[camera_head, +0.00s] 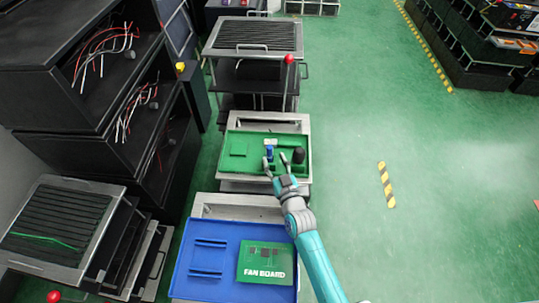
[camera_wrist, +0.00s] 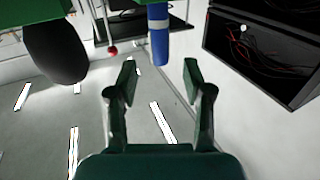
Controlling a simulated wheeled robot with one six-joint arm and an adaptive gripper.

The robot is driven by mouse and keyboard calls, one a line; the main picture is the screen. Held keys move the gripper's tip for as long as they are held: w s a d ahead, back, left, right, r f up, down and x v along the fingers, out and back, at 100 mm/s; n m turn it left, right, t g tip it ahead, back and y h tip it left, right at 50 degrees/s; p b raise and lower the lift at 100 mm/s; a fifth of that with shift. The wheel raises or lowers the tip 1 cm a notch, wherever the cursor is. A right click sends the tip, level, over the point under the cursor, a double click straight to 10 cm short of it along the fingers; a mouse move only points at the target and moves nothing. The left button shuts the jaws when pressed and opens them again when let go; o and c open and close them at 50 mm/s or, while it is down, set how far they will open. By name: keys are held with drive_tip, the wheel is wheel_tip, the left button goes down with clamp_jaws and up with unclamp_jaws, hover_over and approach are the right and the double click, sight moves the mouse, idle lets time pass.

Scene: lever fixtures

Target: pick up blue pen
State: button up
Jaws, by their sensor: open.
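The blue pen (camera_head: 269,153) stands upright on the green tray (camera_head: 237,148) in the head view. In the wrist view the pen (camera_wrist: 159,45) is a blue cylinder with a white band, at top centre. My gripper (camera_head: 275,163) is at the tray, with its two fingers close to the pen. In the wrist view my gripper (camera_wrist: 160,72) is open, its fingertips apart and nothing between them. The pen lines up with the gap, just beyond the fingertips. I cannot tell the exact distance.
A dark rounded object (camera_head: 298,156) stands right of the pen; it shows large in the wrist view (camera_wrist: 55,50). A blue tray (camera_head: 205,255) with a green FAN BOARD (camera_head: 264,263) is in front. Black shelves (camera_head: 125,115) stand left.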

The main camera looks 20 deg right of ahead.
sight(270, 151)
drive_tip(key=shift+w, duration=2.9)
drive_tip(key=c, duration=0.9)
